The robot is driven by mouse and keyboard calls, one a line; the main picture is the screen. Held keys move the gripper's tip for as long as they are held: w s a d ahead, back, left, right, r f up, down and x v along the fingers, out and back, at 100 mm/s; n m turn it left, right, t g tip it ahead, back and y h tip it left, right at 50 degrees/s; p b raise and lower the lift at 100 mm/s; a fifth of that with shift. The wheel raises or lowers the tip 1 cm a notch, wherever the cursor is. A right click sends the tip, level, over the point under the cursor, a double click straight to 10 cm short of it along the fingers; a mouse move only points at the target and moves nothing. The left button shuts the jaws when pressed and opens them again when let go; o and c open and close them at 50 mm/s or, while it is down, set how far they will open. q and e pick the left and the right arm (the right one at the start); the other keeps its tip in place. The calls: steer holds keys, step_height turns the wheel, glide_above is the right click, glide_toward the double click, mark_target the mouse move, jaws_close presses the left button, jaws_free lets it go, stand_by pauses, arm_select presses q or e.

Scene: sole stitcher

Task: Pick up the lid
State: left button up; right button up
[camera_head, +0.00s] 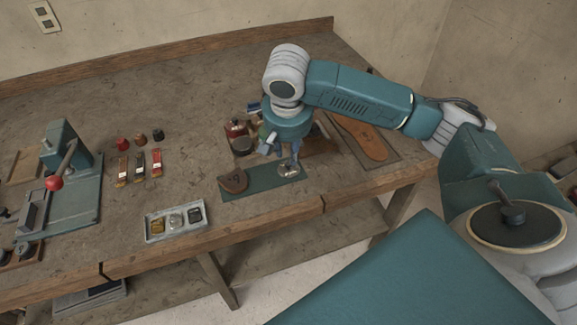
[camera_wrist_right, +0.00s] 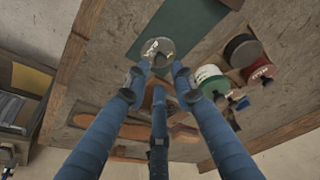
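The lid looks to be the small round grey metal disc (camera_head: 288,171) on the front right part of the green mat (camera_head: 245,192). It also shows in the right wrist view (camera_wrist_right: 160,54), flat on the mat, with a small pale detail on top. My right gripper (camera_head: 291,160) points down just over the disc. In the right wrist view its blue fingers (camera_wrist_right: 161,70) are spread apart, with their tips close to the disc's near edge. I cannot tell whether they touch it. My left gripper is not in view.
A brown leather piece (camera_head: 233,181) lies on the mat's left end. Jars and a dark round tin (camera_head: 241,146) stand behind the mat. A sole (camera_head: 362,140) lies right. A lever press (camera_head: 70,170) stands far left.

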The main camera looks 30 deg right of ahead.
mark_target(289, 163)
steer(key=shift+w+f, duration=0.25)
steer(key=shift+f, duration=0.15)
steer(key=p+x, duration=0.1)
steer(key=x, duration=0.3)
steer(key=shift+s+d+f, duration=0.1)
steer(key=shift+f, duration=0.1)
steer(key=shift+d+f, duration=0.1)
steer(key=shift+f, duration=0.35)
steer(key=shift+c, duration=0.3)
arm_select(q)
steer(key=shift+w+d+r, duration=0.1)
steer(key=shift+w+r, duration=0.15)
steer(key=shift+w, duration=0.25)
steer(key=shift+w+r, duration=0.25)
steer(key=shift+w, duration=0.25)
arm_select(e)
steer(key=c, duration=0.5)
